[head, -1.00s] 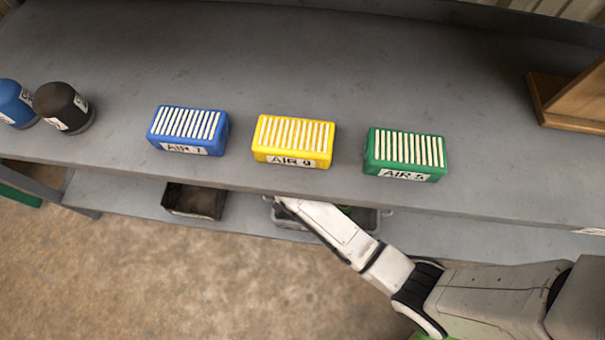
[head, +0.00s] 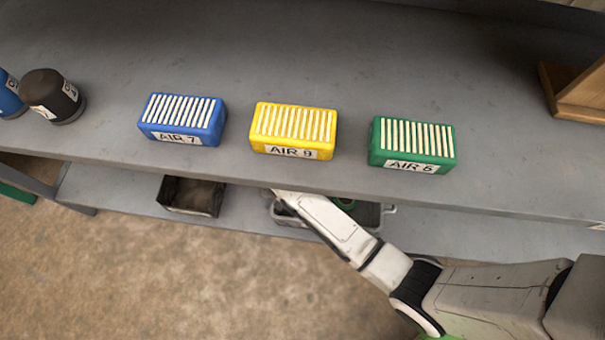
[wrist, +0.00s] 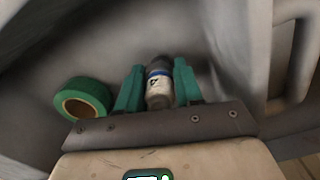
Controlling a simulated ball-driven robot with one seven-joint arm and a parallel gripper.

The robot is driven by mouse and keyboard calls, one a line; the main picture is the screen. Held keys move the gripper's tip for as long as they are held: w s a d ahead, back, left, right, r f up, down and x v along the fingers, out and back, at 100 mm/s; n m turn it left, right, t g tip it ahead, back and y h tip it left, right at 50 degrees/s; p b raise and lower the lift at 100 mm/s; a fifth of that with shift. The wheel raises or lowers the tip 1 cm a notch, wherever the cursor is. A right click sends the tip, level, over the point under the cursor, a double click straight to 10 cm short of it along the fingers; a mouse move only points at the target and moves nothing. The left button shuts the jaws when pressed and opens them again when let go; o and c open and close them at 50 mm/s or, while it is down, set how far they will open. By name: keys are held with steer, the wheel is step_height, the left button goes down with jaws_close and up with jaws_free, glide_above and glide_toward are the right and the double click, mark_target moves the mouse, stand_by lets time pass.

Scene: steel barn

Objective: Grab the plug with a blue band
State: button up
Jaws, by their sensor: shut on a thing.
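The plug with a blue band (wrist: 159,88) is a small grey and white cylinder, seen in the wrist view between the two green fingers of my gripper (wrist: 159,84). The fingers are shut on its sides. A dark mark shows on its white part below the blue band. In the head view my arm reaches under the shelf edge, and the gripper and plug are hidden there.
A green tape roll (wrist: 83,98) lies left of my gripper, inside a grey tray (head: 388,212) on the lower shelf. A dark tray (head: 191,196) stands to its left. Blue (head: 183,119), yellow (head: 294,131) and green (head: 412,145) filter boxes sit on the upper shelf, which overhangs my arm.

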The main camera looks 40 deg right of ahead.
steer(key=shift+c, duration=1.3)
steer(key=shift+r, duration=0.15)
steer(key=shift+r+p, duration=0.5)
steer(key=shift+p, duration=0.35)
steer(key=shift+r+p, duration=0.25)
steer(key=shift+p, duration=0.1)
